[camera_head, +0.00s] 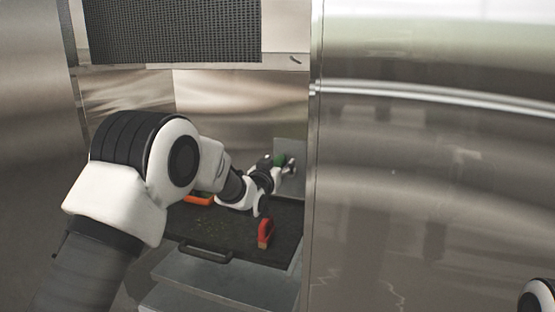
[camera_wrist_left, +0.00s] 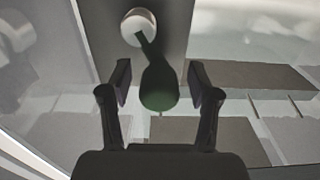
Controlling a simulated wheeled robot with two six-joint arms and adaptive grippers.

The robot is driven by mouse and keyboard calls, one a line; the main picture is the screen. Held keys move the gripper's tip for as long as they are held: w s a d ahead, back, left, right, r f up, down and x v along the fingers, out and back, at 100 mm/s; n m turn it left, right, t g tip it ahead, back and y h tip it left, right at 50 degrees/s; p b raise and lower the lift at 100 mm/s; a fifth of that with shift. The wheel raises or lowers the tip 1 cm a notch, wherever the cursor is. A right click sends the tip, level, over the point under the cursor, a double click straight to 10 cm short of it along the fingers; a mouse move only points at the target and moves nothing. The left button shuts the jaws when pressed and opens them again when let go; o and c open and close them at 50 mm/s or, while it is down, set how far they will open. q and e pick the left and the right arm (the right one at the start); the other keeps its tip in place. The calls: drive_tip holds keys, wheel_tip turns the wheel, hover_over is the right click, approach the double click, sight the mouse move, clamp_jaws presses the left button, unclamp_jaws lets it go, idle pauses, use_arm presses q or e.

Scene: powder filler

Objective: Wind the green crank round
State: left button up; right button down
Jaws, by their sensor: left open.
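The green crank handle (camera_head: 280,160) is at the back right of the recess, by a grey plate (camera_head: 290,181) on the wall. In the left wrist view, the dark green grip (camera_wrist_left: 160,86) hangs from a dark arm that joins a round silver hub (camera_wrist_left: 138,27). My left gripper (camera_head: 273,172) reaches into the recess to the crank. In the left wrist view its two fingers (camera_wrist_left: 160,84) are open, one on each side of the green grip, with a gap on both sides. My right gripper is not in view.
A dark tray (camera_head: 225,228) with a black front handle (camera_head: 205,252) lies below my left arm. A red handle (camera_head: 265,233) and an orange handle (camera_head: 199,199) are on it. A large steel panel (camera_head: 430,180) bounds the recess on the right.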

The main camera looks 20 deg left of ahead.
use_arm(q)
drive_tip(key=shift+s+r, duration=0.1)
drive_tip(key=shift+c, duration=0.7)
drive_tip(key=c, duration=1)
drive_tip(key=shift+c, duration=0.2)
